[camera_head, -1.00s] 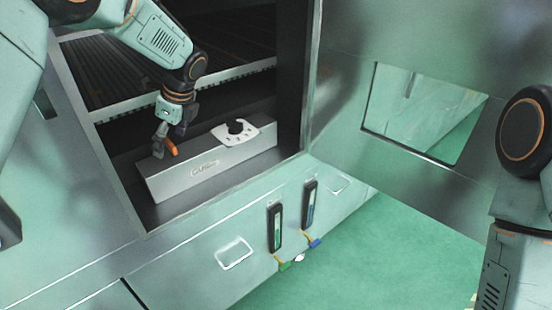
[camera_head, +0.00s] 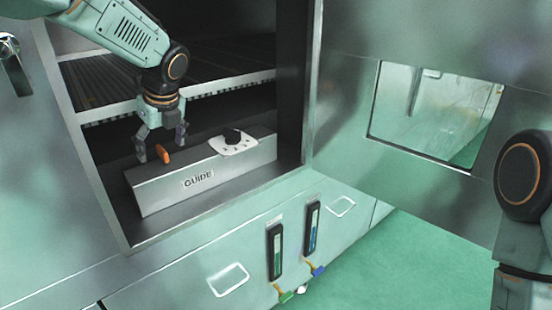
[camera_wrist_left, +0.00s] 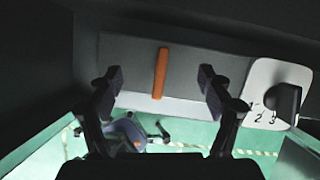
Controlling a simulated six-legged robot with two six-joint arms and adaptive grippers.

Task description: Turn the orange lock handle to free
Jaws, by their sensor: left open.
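The orange lock handle (camera_head: 163,156) stands on top of a grey box labelled GUIDE (camera_head: 205,180), inside the open cabinet. In the left wrist view the handle (camera_wrist_left: 160,73) is a narrow upright bar between the two fingers, with a gap on each side. My left gripper (camera_head: 162,150) is open above the box, its fingers spread on either side of the handle and not touching it. The left gripper also shows in the wrist view (camera_wrist_left: 160,82). My right gripper is out of view; only part of my right arm shows at the right edge.
A white dial plate with a black knob (camera_head: 233,141) and numbers sits on the box, right of the handle. A ribbed rack (camera_head: 190,72) lies above and behind. The cabinet's open door with a window (camera_head: 435,115) stands at right. Two gauges are on the front below.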

